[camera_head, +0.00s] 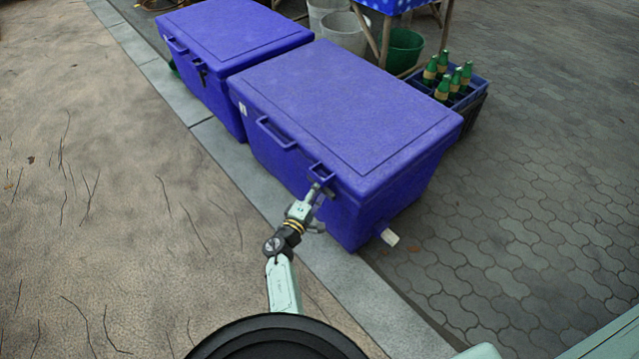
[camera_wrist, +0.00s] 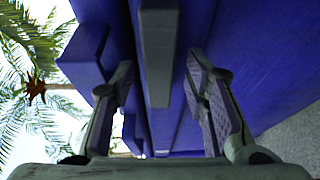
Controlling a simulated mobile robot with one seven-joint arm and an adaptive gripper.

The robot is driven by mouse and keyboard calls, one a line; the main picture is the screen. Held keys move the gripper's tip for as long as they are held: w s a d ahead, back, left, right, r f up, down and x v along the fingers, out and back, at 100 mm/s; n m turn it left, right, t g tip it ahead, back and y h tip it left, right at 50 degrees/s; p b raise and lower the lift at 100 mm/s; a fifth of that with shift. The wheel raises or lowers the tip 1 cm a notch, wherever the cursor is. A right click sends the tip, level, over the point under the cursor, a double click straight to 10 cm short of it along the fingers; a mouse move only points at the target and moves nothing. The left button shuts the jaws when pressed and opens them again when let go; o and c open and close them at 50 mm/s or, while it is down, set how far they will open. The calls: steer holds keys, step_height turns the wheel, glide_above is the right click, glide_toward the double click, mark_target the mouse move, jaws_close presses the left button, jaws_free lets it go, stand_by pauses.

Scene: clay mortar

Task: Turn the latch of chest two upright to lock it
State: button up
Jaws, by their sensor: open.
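The nearer blue chest (camera_head: 345,105) stands closed on the paving, with its front side facing my arm. My gripper (camera_head: 322,191) is at that front side, just below the lid edge near the right-hand blue handle (camera_head: 321,172). In the wrist view my gripper (camera_wrist: 160,66) is open, with one finger on each side of a dark grey bar, which looks like the latch (camera_wrist: 158,52). I cannot tell whether either finger touches it. In the head view the gripper largely hides this latch. No number shows on the chest.
A second closed blue chest (camera_head: 235,35) stands behind to the left, with a dark latch (camera_head: 201,69) on its front. A crate of green bottles (camera_head: 455,85) and a green bucket (camera_head: 403,50) are beyond the nearer chest. The ground in front of the chests is clear.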

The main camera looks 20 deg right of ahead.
steer(key=shift+c, duration=0.2)
jaws_close()
stand_by(0.5)
